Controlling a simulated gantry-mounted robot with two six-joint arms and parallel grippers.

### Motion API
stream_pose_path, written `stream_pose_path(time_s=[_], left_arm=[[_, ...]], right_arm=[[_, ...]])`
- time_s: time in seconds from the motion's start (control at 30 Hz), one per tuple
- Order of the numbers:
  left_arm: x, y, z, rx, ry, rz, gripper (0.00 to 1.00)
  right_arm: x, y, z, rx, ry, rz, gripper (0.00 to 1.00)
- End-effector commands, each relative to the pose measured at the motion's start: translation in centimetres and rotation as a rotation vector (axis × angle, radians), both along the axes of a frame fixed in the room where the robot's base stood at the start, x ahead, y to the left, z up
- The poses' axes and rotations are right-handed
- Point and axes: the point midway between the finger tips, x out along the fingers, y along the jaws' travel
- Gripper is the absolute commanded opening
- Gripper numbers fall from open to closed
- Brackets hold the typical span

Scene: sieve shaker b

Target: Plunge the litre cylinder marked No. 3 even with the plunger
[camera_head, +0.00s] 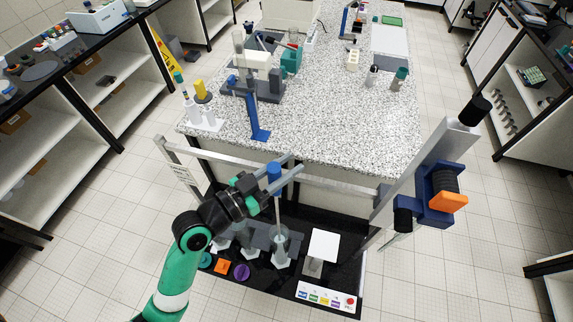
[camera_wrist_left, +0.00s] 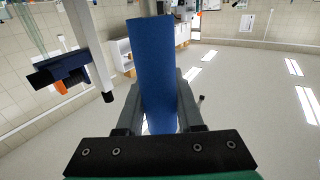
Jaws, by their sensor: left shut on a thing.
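My left gripper (camera_head: 280,171) is shut on the blue handle of the plunger (camera_head: 274,169). In the left wrist view the blue handle (camera_wrist_left: 155,75) stands between the two fingers (camera_wrist_left: 160,110). The plunger's thin pale rod hangs down from the handle into the rightmost clear cylinder (camera_head: 281,248), which has a white foot. Its lower end is inside the cylinder and hard to make out. More clear cylinders (camera_head: 246,240) stand to the left, partly hidden by my left arm. I cannot read any number on the cylinders. My right gripper does not show.
A black bench with a white square plate on a stand (camera_head: 323,245) and a labelled button panel (camera_head: 327,298) surrounds the cylinders. A metal rail (camera_head: 335,184) crosses behind. A blue-and-orange clamp (camera_head: 441,197) sits on a slanted post at right.

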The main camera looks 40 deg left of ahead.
Motion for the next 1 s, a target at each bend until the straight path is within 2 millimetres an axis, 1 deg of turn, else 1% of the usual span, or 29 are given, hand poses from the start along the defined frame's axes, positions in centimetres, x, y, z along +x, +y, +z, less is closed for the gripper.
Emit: stream_pose_path(time_s=[0.07,0.17,0.3,1.0], left_arm=[[0.0,0.0,-0.3,0.000,-0.001,0.000,0.00],[0.0,0.0,-1.6,0.000,-0.001,0.000,0.00],[0.0,0.0,-4.1,0.000,-0.001,0.000,0.00],[0.0,0.0,-15.3,0.000,-0.001,0.001,0.00]], right_arm=[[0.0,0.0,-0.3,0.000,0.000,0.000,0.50],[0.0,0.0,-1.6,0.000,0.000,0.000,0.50],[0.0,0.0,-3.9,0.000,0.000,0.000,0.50],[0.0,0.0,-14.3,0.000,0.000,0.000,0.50]])
